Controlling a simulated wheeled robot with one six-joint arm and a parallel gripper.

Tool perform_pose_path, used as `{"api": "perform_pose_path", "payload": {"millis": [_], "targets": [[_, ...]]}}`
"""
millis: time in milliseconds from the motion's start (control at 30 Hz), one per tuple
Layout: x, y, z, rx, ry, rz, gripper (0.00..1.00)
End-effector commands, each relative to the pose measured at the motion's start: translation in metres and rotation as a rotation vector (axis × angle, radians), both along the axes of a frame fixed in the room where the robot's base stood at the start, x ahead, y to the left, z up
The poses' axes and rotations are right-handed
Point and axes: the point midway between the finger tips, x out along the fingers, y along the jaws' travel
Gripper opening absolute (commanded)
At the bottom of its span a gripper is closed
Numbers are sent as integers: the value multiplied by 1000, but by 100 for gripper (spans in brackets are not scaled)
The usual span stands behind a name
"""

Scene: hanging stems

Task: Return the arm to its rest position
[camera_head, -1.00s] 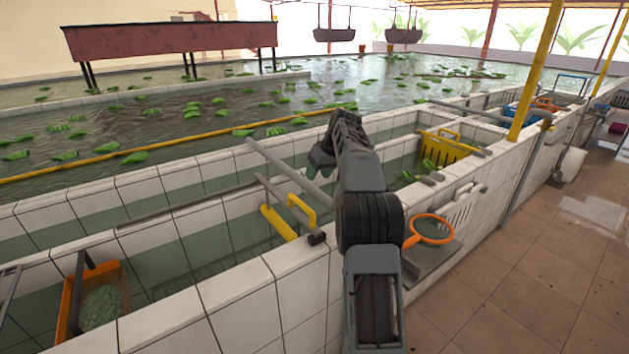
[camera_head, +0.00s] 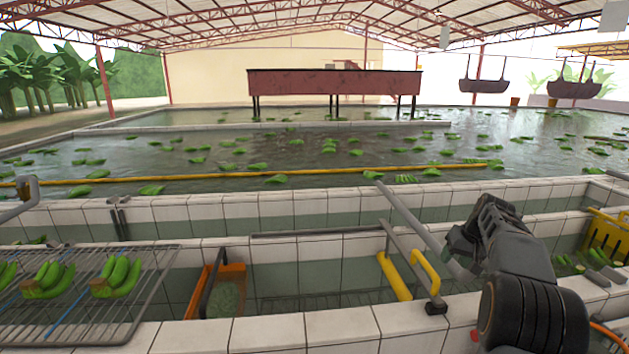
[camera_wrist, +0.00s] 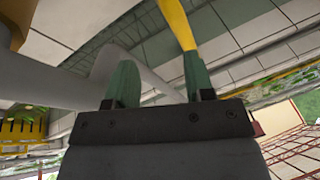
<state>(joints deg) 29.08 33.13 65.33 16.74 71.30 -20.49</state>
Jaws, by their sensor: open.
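My arm (camera_head: 525,275) rises from the lower right of the head view, bent at the top. My gripper (camera_head: 458,245) hangs at its end, above the tiled trough and close to a slanting grey pipe (camera_head: 410,215). I cannot tell from the head view whether it touches the pipe. In the wrist view, the two green fingers of my gripper (camera_wrist: 160,82) stand apart with nothing held between them. A grey pipe and a yellow bar (camera_wrist: 178,25) show behind them.
A wire rack (camera_head: 130,310) with green banana bunches (camera_head: 117,277) stands at the lower left. An orange bin (camera_head: 218,290) sits in the trough. A yellow handle (camera_head: 425,270) is near my arm. A yellow crate (camera_head: 607,237) is at the right. Bananas float in the large pool behind.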

Motion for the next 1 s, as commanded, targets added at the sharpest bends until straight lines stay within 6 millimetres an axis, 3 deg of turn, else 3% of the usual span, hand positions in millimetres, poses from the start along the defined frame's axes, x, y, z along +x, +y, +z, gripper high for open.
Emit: {"api": "perform_pose_path", "payload": {"millis": [267, 600, 800, 1000], "targets": [[-75, 75, -13, -58, 93, -82, 48], [-198, 171, -28, -158, 93, -17, 48], [-255, 205, -37, -203, 48, 79, 48], [-279, 224, -31, -219, -18, 147, 48]]}}
